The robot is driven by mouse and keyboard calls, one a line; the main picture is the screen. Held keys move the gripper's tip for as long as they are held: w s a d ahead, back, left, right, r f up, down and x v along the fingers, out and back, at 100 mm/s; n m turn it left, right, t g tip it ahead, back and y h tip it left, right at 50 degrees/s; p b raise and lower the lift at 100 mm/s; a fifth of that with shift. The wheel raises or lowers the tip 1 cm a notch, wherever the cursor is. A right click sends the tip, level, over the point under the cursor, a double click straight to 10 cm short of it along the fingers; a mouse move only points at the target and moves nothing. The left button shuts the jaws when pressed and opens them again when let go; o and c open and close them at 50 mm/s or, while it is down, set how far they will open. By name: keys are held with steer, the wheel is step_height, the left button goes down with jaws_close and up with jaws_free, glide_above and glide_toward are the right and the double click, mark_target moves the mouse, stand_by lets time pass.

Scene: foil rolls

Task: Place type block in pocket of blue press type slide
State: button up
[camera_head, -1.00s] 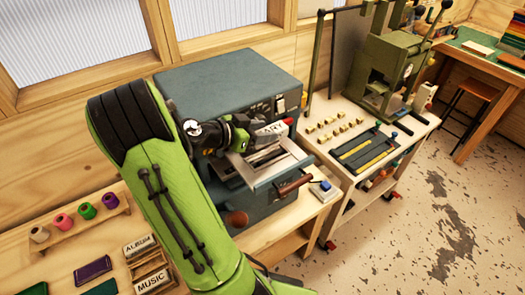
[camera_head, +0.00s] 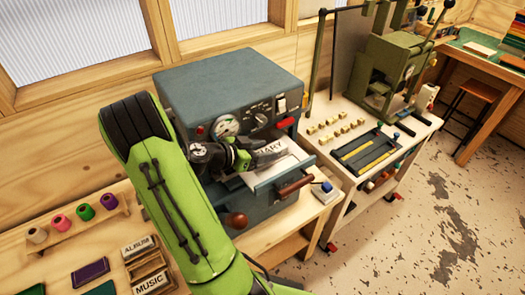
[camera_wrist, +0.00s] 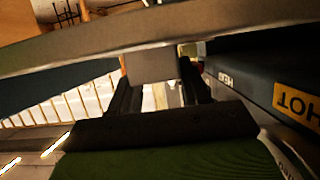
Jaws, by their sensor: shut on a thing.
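The type block (camera_head: 271,149), a pale block with dark letters ending in "IARY", is held in front of the blue press (camera_head: 228,88). My gripper (camera_head: 254,157) is shut on it; in the wrist view the block (camera_wrist: 152,65) sits between the two dark fingers. The press slide (camera_head: 268,180) sticks out at the front, with a brown handle (camera_head: 292,187). The block is over or at the slide's inner part. The pocket is largely hidden by my gripper and the block, and I cannot tell whether the block touches it.
The press's "HOT" label (camera_wrist: 298,102) is close on the right in the wrist view. "ALBUM" (camera_head: 137,246) and "MUSIC" (camera_head: 151,283) blocks sit at lower left. Thread spools (camera_head: 84,212) stand behind them. A cart with small brass pieces (camera_head: 335,131) stands right of the press.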

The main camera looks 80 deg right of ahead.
steer(key=shift+f, duration=0.2)
steer(key=o, duration=1.3)
steer(key=shift+r, duration=0.2)
steer(key=shift+r+p, duration=0.4)
steer(key=shift+p, duration=0.15)
steer(key=b+v, duration=0.1)
steer(key=v, duration=1.1)
steer(key=shift+w+a, duration=0.1)
